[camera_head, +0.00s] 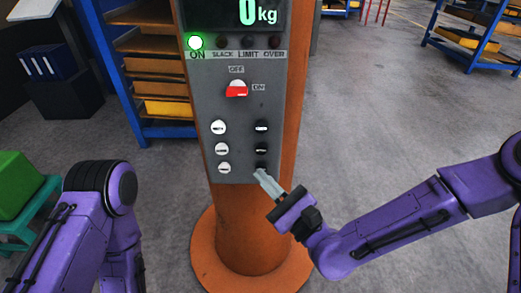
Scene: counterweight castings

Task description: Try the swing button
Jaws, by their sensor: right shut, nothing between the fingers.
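A grey control panel (240,112) is mounted on an orange post. It has a column of white buttons (221,149) at left and a column of black buttons (262,149) at right, three in each. I cannot read any button as the swing one. My right gripper (262,176) is shut and empty, its tips at the lowest black button (260,167) and partly covering it. I cannot tell whether they touch. My left arm shows at lower left, but its gripper is not in view.
The display (258,13) reads 0 kg, and the green ON lamp (196,42) is lit. A red-and-white rotary switch (237,89) sits between OFF and ON labels. Blue shelving (150,70) stands behind at left; a green box (18,184) is at far left.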

